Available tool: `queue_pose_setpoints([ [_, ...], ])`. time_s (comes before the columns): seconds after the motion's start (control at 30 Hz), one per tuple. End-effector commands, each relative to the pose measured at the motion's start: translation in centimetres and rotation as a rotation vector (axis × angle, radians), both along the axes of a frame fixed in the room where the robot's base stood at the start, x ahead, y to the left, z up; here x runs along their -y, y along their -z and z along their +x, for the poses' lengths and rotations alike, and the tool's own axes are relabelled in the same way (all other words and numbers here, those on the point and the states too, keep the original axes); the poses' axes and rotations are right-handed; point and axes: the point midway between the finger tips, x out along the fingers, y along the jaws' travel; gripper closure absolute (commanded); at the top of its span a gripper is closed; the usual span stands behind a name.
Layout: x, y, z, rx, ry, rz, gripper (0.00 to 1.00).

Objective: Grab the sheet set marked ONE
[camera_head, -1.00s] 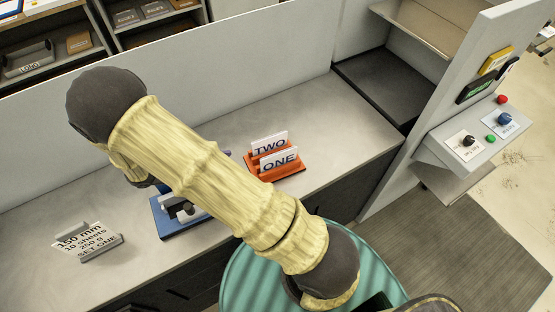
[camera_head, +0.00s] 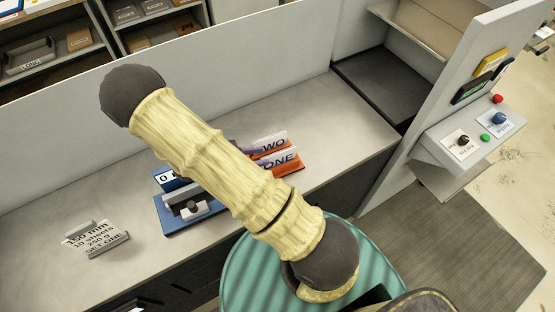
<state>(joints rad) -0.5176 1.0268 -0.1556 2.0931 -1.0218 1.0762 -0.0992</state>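The sheet set marked ONE (camera_head: 285,161) stands in the front slot of an orange holder (camera_head: 292,171) on the grey counter. The set marked TWO (camera_head: 272,145) stands just behind it. My arm crosses the middle of the view and covers the left part of the holder and both sets. A small purple and dark part, seemingly of my gripper (camera_head: 252,150), shows past the arm, close to the left end of the sets. Its fingers are mostly hidden, so I cannot see whether they are open or touch a set.
A blue device (camera_head: 190,223) with a display sits left of the holder, partly behind my arm. A grey sign (camera_head: 95,238) reads 150 mm, 10 sheets, 250 g, SET ONE. A control panel (camera_head: 480,138) stands at right. The counter right of the holder is clear.

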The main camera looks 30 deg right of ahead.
Motion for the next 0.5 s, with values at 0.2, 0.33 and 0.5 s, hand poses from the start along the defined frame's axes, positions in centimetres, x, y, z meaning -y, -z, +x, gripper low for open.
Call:
queue_pose_setpoints([
  [0.2, 2.5, 0.1, -0.3, -0.005, 0.003, -0.002, 0.65],
  [0.33, 4.2, 0.9, -0.4, -0.003, 0.002, -0.002, 0.65],
  [0.5, 4.7, 1.4, -0.4, -0.001, 0.0, -0.001, 0.65],
])
